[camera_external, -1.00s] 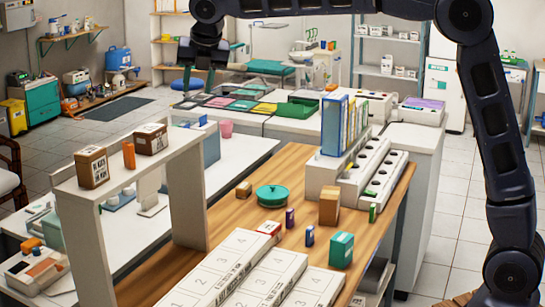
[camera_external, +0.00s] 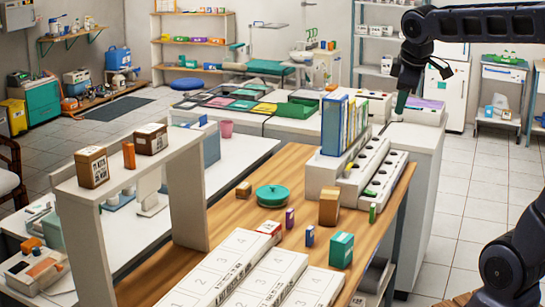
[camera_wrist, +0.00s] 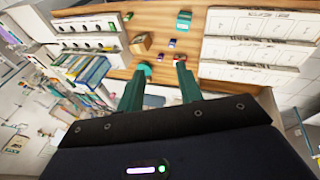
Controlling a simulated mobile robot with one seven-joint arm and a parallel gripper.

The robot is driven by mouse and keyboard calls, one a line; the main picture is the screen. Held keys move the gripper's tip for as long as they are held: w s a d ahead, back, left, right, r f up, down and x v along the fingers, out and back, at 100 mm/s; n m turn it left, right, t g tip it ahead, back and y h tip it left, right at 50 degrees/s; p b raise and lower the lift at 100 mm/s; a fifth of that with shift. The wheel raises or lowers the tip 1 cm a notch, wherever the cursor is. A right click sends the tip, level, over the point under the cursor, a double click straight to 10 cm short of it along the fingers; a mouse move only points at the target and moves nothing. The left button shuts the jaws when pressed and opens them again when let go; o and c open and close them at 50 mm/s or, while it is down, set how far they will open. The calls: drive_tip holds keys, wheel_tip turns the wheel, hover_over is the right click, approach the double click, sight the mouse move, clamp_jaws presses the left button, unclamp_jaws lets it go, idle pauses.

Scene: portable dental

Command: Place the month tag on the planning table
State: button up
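The wooden table (camera_external: 235,220) stands in the middle and bears white panels (camera_external: 240,262) printed with large numbers. I cannot tell for sure which thing is the month tag. Small upright pieces stand on the wood: a purple one (camera_external: 290,218), a blue one (camera_external: 309,236) and a green one (camera_external: 372,212). A small red-and-white piece (camera_external: 268,228) lies at the panels' far end. My gripper (camera_external: 401,104) is in the air near the table's far right end. In the wrist view its two green fingers (camera_wrist: 162,66) are apart, with nothing seen between them.
A teal round lidded dish (camera_external: 272,196), a cardboard box (camera_external: 329,207) and a teal box (camera_external: 341,250) stand on the wood. Upright binders (camera_external: 343,125) and white sloped racks (camera_external: 375,165) fill the far right. A raised shelf (camera_external: 130,165) stands at the left.

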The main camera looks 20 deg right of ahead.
drive_tip(key=s+d+f+m, duration=1)
drive_tip(key=s, duration=0.3)
drive_tip(key=shift+m, duration=0.3)
